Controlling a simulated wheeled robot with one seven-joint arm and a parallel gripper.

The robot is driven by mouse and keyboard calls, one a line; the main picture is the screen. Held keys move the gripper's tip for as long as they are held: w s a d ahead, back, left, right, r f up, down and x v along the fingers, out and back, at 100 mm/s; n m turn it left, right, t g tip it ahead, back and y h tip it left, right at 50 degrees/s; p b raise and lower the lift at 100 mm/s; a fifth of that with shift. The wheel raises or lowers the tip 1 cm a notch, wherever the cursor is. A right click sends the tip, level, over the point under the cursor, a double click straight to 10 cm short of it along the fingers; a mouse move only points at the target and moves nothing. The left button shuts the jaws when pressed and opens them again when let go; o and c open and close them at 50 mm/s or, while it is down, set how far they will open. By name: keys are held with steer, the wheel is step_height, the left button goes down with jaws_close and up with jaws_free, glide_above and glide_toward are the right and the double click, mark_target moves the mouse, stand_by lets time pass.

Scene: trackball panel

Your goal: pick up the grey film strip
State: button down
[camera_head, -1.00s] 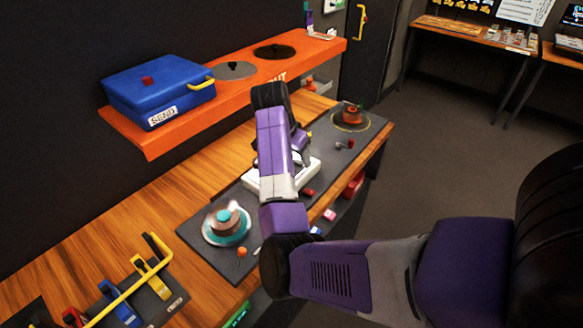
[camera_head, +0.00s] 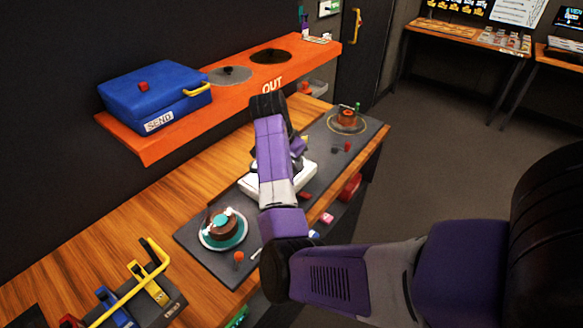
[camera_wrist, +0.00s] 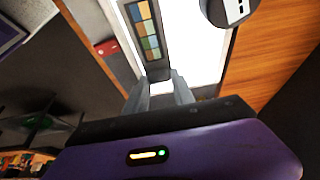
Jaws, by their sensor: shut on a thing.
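The grey film strip (camera_wrist: 147,32) has a row of coloured frames and shows in the wrist view, upright in the picture at the top centre. My gripper (camera_wrist: 163,84) is shut on its lower end, with one grey finger on each side. Behind the strip is a bright white lit surface, part of the white box (camera_head: 305,178) on the dark panel in the head view. In the head view my arm hides the gripper and the strip. I cannot tell whether the strip touches the lit surface.
The dark panel (camera_head: 190,236) also bears a trackball on a round plate (camera_head: 222,228) and another round piece (camera_head: 346,120). A blue case (camera_head: 155,95) stands on the orange shelf (camera_head: 160,146) behind. Yellow-handled levers (camera_head: 150,285) stand at lower left.

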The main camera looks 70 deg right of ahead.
step_height(320, 180, up, 20)
steer(key=b, duration=0.1)
stand_by(0.4)
stand_by(1.3)
